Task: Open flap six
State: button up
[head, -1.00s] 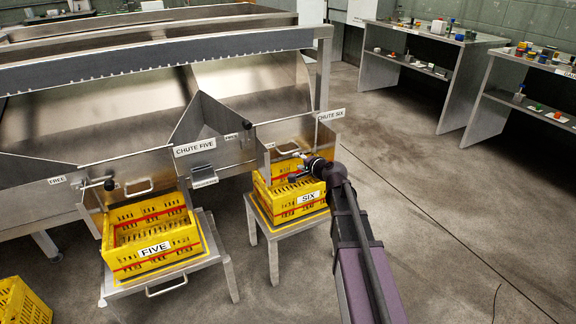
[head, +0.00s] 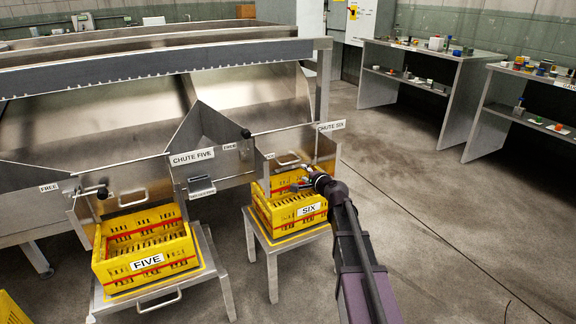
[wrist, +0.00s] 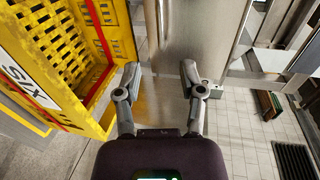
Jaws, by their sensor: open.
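Flap six (head: 323,150) is a bare metal plate at the mouth of the chute labelled CHUTE SIX, above the yellow crate labelled SIX (head: 310,211). A small bar handle (head: 288,161) shows on its face. The plate hangs down in front of the chute. My gripper (head: 303,183) is just below and in front of the flap, over the crate. In the wrist view my gripper (wrist: 160,68) is open with nothing between its fingers. A metal plate (wrist: 195,35) lies just beyond the fingertips there, and the crate (wrist: 120,35) is close on the left. I cannot tell whether the fingers touch anything.
Crate FIVE (head: 148,262) stands on its metal stand to the left, under chute five's flap (head: 130,185). A black knob (head: 245,133) is left of flap six. Benches with small objects (head: 425,75) stand at the back right. The floor to the right (head: 450,220) is clear.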

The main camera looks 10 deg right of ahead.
aim_at(288, 164)
jog(key=b+x, duration=0.2)
jog(key=x, duration=1.1)
jog(key=shift+w+a+f+b, duration=0.1)
jog(key=shift+w+b, duration=0.15)
jog(key=shift+b, duration=0.15)
grip_shut()
